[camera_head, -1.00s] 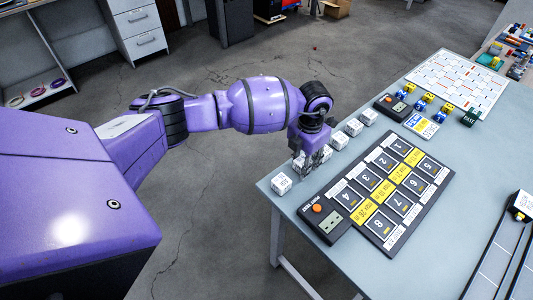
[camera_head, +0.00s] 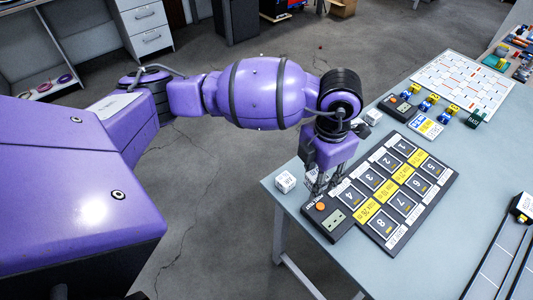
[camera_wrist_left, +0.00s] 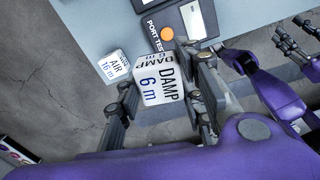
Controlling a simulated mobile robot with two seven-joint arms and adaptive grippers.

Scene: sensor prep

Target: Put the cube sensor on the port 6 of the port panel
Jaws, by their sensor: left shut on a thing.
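The cube sensor, a white cube (camera_wrist_left: 159,86) marked DAMP 6 m, is between the fingers of my left gripper (camera_wrist_left: 163,92) in the left wrist view. In the head view my left gripper (camera_head: 318,186) is at the near-left end of the dark port panel (camera_head: 342,245), by the orange button; the fingers mostly hide the cube there. I cannot tell the cube's height above the table. Port 6 (camera_head: 419,185) is in the panel's right-hand row, between ports 5 and 7, and looks empty. Dark fingers on purple links, apparently my right gripper (camera_wrist_left: 298,42), show at the wrist view's right edge.
A white AIR 16 m cube (camera_head: 285,182) stands at the table's left edge, also in the wrist view (camera_wrist_left: 114,66). Another white cube (camera_head: 373,116) stands behind my wrist. Coloured cubes (camera_head: 425,105) and a white grid board (camera_head: 462,82) lie farther back.

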